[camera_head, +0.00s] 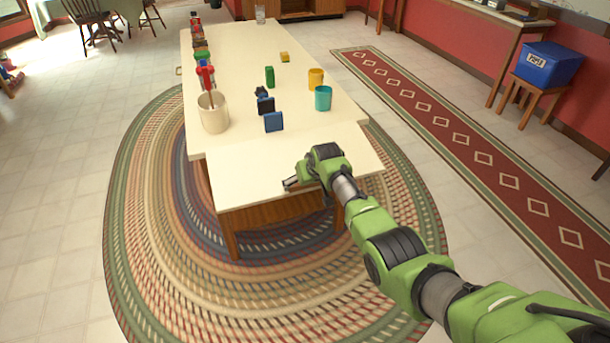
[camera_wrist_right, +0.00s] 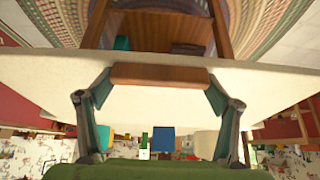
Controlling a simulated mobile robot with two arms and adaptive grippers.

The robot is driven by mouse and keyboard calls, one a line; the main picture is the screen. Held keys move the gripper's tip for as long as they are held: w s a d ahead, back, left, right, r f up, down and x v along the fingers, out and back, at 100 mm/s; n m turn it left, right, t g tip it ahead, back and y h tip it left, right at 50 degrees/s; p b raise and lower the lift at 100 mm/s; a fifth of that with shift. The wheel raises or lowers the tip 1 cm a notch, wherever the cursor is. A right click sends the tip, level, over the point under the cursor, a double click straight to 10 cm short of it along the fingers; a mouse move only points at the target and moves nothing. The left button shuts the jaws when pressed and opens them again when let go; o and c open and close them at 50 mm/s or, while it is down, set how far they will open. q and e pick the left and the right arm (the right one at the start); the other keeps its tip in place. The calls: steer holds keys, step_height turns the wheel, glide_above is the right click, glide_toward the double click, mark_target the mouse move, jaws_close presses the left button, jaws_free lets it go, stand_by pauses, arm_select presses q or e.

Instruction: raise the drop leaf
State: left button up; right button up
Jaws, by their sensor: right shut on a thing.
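The drop leaf (camera_head: 255,172) is the cream panel at the near end of the long cream table (camera_head: 235,75). It stands out from the table and looks close to level with the top; a seam shows between them. My right gripper (camera_head: 292,184) is at the leaf's near part, with its arm coming in from the lower right. In the right wrist view the two fingers (camera_wrist_right: 160,88) are at the ends of a brown wooden bar (camera_wrist_right: 160,75) on the pale leaf, shut on it. My left gripper is not in view.
On the table stand a beige crock (camera_head: 213,113), a blue block (camera_head: 273,122), a teal cup (camera_head: 323,98), a yellow cup (camera_head: 316,78) and several small items along the left edge. The leaf's top is clear. A braided oval rug (camera_head: 150,200) lies below.

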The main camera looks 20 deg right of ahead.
steer(key=shift+o, duration=0.2)
steer(key=r+p, duration=0.1)
steer(key=r, duration=0.1)
steer(key=w+r+p, duration=0.1)
steer(key=r, duration=0.1)
steer(key=shift+w+r, duration=0.1)
steer(key=shift+r, duration=0.3)
steer(key=shift+w+r+p, duration=0.15)
steer(key=shift+r+p, duration=0.5)
steer(key=shift+p, duration=0.05)
steer(key=shift+c, duration=0.2)
steer(key=o, duration=1.6)
steer(key=shift+c, duration=0.2)
steer(key=shift+o, duration=0.3)
steer(key=shift+f, duration=0.1)
steer(key=shift+s+f, duration=0.1)
steer(key=shift+s, duration=0.15)
steer(key=v, duration=1.2)
